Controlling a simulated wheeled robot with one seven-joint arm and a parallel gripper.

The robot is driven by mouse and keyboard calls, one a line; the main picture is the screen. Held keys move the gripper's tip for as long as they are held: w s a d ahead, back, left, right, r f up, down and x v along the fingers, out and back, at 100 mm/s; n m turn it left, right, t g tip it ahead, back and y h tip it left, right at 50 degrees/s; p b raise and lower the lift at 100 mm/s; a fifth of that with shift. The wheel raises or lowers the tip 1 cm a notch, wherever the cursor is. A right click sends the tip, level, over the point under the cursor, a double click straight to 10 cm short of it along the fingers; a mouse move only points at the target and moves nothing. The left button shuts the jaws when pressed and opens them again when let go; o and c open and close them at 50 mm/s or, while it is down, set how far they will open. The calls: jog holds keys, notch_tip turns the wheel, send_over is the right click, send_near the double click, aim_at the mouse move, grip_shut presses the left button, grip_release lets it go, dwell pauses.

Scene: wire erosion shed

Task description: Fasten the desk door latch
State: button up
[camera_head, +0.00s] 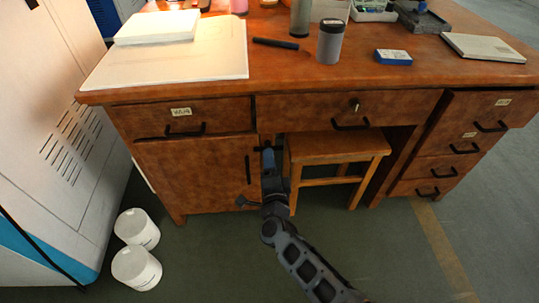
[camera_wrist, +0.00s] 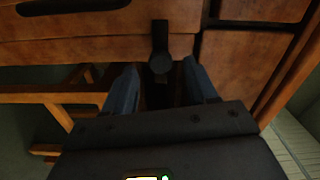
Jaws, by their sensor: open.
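The brown wooden desk door (camera_head: 195,178) looks closed, below the left drawer, with a black vertical handle (camera_head: 248,170) near its right edge. It also seems to show in the wrist view (camera_wrist: 235,65). A small black latch (camera_wrist: 160,38) with a rounded end sits near the door's edge, on the desk front; in the head view it is a small dark piece (camera_head: 262,148), partly hidden by my gripper. My gripper (camera_head: 268,156) has blue fingers and is open at the door's right edge. In the wrist view, the fingers (camera_wrist: 157,78) stand either side of the latch's lower end; contact cannot be told.
A wooden stool (camera_head: 338,147) stands in the knee space just right of my gripper. Drawers (camera_head: 350,107) run above and at the right. Two white buckets (camera_head: 137,268) stand on the floor at left beside a white machine (camera_head: 55,130). Floor in front of the desk is clear.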

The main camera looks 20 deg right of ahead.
jog(key=shift+p+v, duration=0.45)
jog(key=shift+v, duration=1.85)
jog(key=s+d+r+n+y, duration=0.15)
jog(key=s+n, duration=0.25)
jog(key=s, duration=0.5)
jog(key=s+d+r+n+y, duration=0.15)
jog(key=s+n, duration=0.25)
jog(key=s, duration=0.6)
jog(key=s+r+n+y, duration=0.1)
jog(key=s+r+n, duration=0.35)
jog(key=s, duration=0.45)
jog(key=s+r+n+y, duration=0.1)
jog(key=s+r+n, duration=0.2)
jog(key=s+r, duration=0.35)
jog(key=s+r+n+g, duration=0.2)
jog(key=s+r+n, duration=0.2)
jog(key=s+r, duration=0.5)
notch_tip(320, 180, up, 15)
jog(key=p, duration=1.5)
jog(key=shift+w+a+y, duration=0.25)
jog(key=shift+a+y, duration=0.05)
jog(key=shift+a, duration=0.1)
